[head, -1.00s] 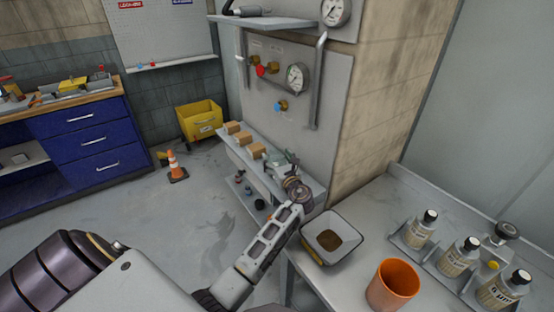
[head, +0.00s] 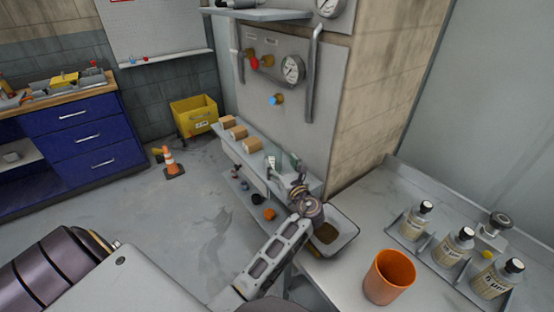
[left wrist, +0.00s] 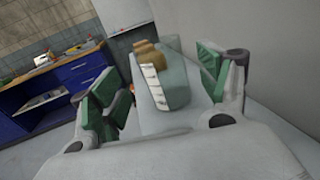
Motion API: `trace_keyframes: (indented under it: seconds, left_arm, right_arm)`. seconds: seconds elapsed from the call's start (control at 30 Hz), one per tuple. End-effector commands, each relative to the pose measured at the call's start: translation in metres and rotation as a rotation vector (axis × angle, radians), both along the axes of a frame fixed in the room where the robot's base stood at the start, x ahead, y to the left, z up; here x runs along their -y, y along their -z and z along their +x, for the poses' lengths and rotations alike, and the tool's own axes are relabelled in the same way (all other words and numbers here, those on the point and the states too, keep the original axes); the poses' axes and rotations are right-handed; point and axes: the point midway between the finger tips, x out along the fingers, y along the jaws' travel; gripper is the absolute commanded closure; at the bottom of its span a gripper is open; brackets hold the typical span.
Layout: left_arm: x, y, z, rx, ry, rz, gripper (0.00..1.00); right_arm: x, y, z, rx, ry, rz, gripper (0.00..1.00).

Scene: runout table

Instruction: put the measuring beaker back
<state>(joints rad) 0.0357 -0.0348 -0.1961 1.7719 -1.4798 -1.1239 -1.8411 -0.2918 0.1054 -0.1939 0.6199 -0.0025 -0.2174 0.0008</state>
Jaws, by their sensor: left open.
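The measuring beaker (left wrist: 176,88) is a pale grey-green, see-through vessel with a white scale on its side. In the left wrist view it stands on the narrow wall shelf (left wrist: 158,122), between the fingers of my left gripper (left wrist: 160,84). The green-padded fingers are spread apart, with a visible gap on either side of the beaker. In the head view my left gripper (head: 284,168) is at the near end of the shelf and mostly hides the beaker. My right gripper is not in view.
Several tan blocks (head: 238,132) stand farther along the shelf. A white tray (head: 350,240) with brown contents is close to my left wrist. An orange cup (head: 389,278) and several labelled bottles (head: 453,248) stand on the right table. An orange item (head: 269,214) is on the lower shelf.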

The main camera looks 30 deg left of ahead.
Motion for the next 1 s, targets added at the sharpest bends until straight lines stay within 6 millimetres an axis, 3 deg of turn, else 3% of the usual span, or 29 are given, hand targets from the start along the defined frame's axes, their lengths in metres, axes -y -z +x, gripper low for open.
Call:
trace_keyframes:
  seconds: [0.33, 1.0]
  left_arm:
    - [0.028, 0.000, -0.022, -0.001, 0.000, -0.001, 0.24]
    - [0.030, 0.000, -0.024, 0.000, 0.000, -0.003, 0.24]
  right_arm:
    - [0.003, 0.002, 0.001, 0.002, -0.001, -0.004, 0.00]
    - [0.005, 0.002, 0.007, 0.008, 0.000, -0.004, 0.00]
